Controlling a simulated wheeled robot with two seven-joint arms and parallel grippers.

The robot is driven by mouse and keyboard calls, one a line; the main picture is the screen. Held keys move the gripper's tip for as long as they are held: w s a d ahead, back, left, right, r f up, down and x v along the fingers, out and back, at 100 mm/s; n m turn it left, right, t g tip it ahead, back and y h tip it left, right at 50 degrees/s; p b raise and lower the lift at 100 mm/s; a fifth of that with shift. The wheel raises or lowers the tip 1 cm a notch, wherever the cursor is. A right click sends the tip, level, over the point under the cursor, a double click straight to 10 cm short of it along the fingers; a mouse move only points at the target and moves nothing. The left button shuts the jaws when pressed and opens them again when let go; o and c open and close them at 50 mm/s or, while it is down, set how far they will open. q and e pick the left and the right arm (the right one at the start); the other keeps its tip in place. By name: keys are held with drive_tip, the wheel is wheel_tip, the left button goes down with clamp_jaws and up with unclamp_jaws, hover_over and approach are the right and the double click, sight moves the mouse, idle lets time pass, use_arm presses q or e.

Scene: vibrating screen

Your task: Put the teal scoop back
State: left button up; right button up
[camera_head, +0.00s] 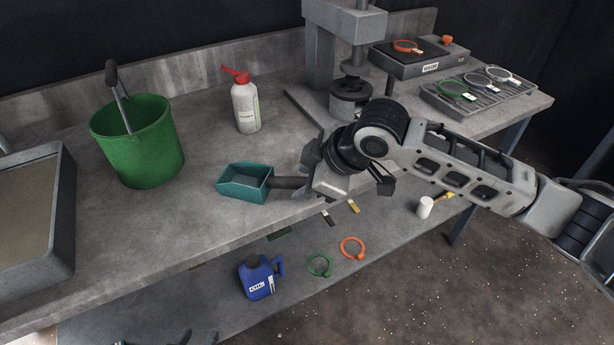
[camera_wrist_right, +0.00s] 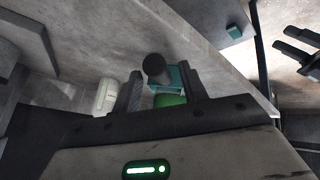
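The teal scoop (camera_head: 243,184) lies on the grey workbench near its front edge, its dark handle pointing right. My right gripper (camera_head: 312,170) is at the handle end. In the right wrist view the round black handle end (camera_wrist_right: 157,67) shows between the two spread fingers (camera_wrist_right: 160,88), with a slight gap visible on at least one side. Part of the teal scoop (camera_wrist_right: 178,76) shows behind it. My left gripper (camera_head: 155,341) is barely in view at the bottom edge, away from the scoop. Its two separated fingers also show in the right wrist view (camera_wrist_right: 298,44).
A green bucket (camera_head: 140,145) and a white bottle with a red top (camera_head: 246,108) stand behind the scoop. A screen tray (camera_head: 62,215) is at left. A press (camera_head: 345,50) and ring rack (camera_head: 480,100) are at right. A blue jug (camera_head: 256,280) stands on the lower shelf.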

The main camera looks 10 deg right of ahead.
drive_tip(key=v, duration=1.2)
drive_tip(key=shift+r+p, duration=0.15)
drive_tip(key=shift+p, duration=0.15)
drive_tip(key=s+a+f+m, duration=0.35)
drive_tip(key=s+f, duration=0.25)
drive_tip(key=f, duration=0.4)
drive_tip(key=s+d+f+m+g+h, duration=0.2)
drive_tip(key=s+d+f+m+h, duration=0.3)
drive_tip(key=s+d+f+m, duration=0.7)
drive_tip(key=w+a+f+n+t+y, duration=0.3)
drive_tip(key=w+a+f+n+t, duration=0.1)
drive_tip(key=a+t, duration=0.3)
drive_tip(key=shift+w+f, duration=0.25)
drive_tip(key=shift+f, duration=0.35)
drive_tip(key=shift+a, duration=0.15)
